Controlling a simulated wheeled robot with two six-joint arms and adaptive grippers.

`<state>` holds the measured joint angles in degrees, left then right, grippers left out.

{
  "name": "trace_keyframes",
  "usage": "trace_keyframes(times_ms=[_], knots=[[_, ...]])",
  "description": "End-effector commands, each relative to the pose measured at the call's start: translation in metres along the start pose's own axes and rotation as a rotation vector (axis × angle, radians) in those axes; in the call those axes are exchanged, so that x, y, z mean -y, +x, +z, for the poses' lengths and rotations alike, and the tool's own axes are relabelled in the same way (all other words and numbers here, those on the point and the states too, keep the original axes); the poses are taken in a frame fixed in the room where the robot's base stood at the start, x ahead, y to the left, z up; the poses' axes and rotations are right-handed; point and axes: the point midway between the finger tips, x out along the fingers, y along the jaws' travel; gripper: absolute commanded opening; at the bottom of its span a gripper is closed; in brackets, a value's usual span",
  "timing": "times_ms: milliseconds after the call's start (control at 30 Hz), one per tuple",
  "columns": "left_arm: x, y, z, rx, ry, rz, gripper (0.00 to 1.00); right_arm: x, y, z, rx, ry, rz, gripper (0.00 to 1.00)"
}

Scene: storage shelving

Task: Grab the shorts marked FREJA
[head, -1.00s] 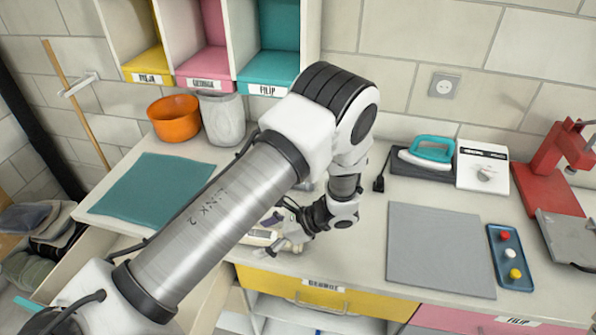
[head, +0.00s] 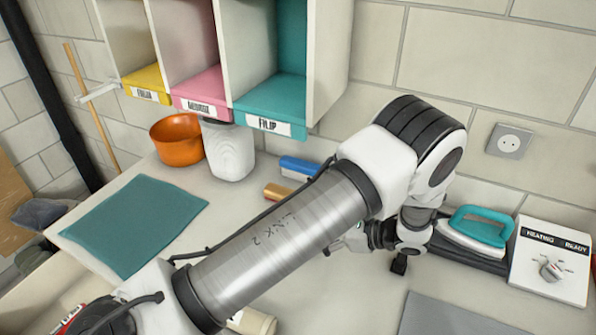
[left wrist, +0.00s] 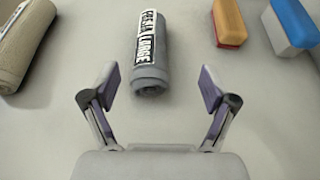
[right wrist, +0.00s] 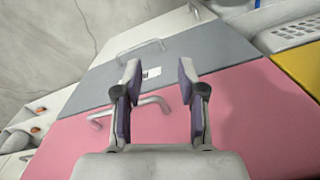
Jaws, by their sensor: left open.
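A rolled dark grey garment (left wrist: 151,62) lies on the counter in the left wrist view. Its white label reads FREJA LARGE. My left gripper (left wrist: 158,85) is open, with its fingers apart on either side of the roll's near end and nothing gripped. The roll lies just ahead of the gap, its long axis pointing away from me. In the head view my left arm hides the roll and most of that gripper. My right gripper (right wrist: 158,75) is open and empty in the right wrist view, over a pink drawer front (right wrist: 225,115).
A beige roll (left wrist: 22,45) lies left of the grey one. A yellow-red block (left wrist: 230,22) and a blue-white block (left wrist: 291,22) lie to its right. Cubbies (head: 270,112), an orange bowl (head: 178,140), a teal mat (head: 135,220) and an iron (head: 478,229) surround the counter's work area.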

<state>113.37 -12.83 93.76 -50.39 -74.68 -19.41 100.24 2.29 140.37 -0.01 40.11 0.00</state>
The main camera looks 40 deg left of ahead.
Motion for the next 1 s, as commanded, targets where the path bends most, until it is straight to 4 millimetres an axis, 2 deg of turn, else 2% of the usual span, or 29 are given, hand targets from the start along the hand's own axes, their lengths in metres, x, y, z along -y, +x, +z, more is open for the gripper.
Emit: trace_keyframes(times_ms=[33,100,200,467,633,733,967,1000], knots=[[0.0,0.004,-0.009,0.001,0.0,0.0,0.85,0.0,0.01,0.0,0.0,0.0,0.0,0.4],[0.0,0.006,-0.016,0.001,0.0,-0.001,0.85,0.0,0.017,0.0,0.0,0.0,0.0,0.4],[0.0,0.008,-0.019,0.001,0.0,0.0,0.85,0.0,0.021,0.0,0.001,0.0,0.0,0.4],[-0.003,0.037,-0.015,0.001,0.003,0.004,0.85,0.0,0.007,0.0,0.0,0.0,0.0,0.4],[-0.011,0.065,-0.014,0.001,0.004,0.005,0.85,0.0,-0.013,0.0,0.0,0.0,0.0,0.4],[-0.009,0.081,-0.017,0.001,0.001,0.003,0.85,0.0,-0.015,0.0,-0.001,0.0,0.0,0.4],[-0.008,0.086,-0.019,0.001,0.0,0.0,0.85,0.0,-0.013,0.0,0.0,0.0,0.0,0.4],[-0.008,0.086,-0.019,0.001,0.0,0.0,0.78,0.0,-0.013,0.0,0.0,0.0,0.0,0.4]])
